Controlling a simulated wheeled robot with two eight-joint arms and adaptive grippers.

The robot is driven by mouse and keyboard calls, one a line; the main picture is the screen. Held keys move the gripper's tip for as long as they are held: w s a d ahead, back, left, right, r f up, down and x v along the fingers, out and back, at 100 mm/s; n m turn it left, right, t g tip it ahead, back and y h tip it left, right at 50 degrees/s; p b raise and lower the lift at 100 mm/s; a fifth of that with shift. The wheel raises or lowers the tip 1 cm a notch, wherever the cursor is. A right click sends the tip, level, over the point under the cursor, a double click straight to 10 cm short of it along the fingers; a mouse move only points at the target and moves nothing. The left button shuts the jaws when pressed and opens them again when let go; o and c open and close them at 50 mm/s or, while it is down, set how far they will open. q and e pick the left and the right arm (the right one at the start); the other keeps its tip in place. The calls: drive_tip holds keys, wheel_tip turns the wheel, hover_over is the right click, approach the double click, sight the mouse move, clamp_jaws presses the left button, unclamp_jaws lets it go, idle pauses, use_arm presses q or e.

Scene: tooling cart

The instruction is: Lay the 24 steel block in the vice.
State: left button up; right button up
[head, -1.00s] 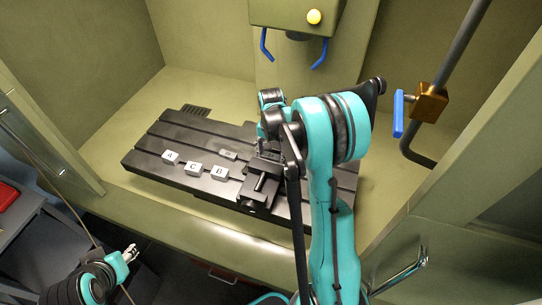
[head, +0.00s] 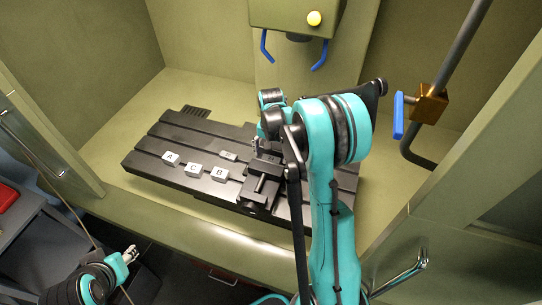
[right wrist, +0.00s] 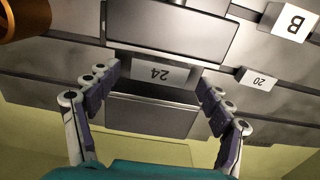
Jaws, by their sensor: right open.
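The steel block marked 24 (right wrist: 160,73) shows in the right wrist view, lying in the gap between the two dark jaws of the vice (right wrist: 150,115). My right gripper (right wrist: 155,98) is open, one finger to each side of the block and apart from it. In the head view the vice (head: 262,187) stands on the slotted table, and my right gripper (head: 257,146) is at its far end, partly hidden by my arm. The block does not show clearly there. My left gripper (head: 130,254) is low at the left, away from the table; its opening is unclear.
The block marked 20 (head: 228,156) lies on the slotted table (head: 150,143) left of the vice. White labels A (head: 171,159), C (head: 194,170) and B (head: 219,174) are along its front. A blue-handled brass fitting (head: 431,104) is at the right.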

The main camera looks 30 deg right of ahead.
sight(271, 159)
wheel_tip(271, 159, up, 11)
drive_tip(key=p, duration=0.2)
drive_tip(key=s+a+r+n+t, duration=0.35)
drive_tip(key=s+a+r, duration=0.25)
drive_tip(key=s+a, duration=0.2)
drive_tip(key=s+a+f+n+t, duration=0.1)
drive_tip(key=s+a+n+t, duration=0.2)
drive_tip(key=s+a+n, duration=0.3)
drive_tip(key=s+a, duration=0.1)
drive_tip(key=s, duration=0.4)
drive_tip(key=shift+a+f+t, duration=0.15)
drive_tip(key=shift+a+t, duration=0.1)
drive_tip(key=shift+t, duration=0.1)
drive_tip(key=shift+n, duration=0.25)
wheel_tip(271, 159, down, 14)
drive_tip(key=b, duration=1.4)
drive_tip(key=shift+r, duration=0.45)
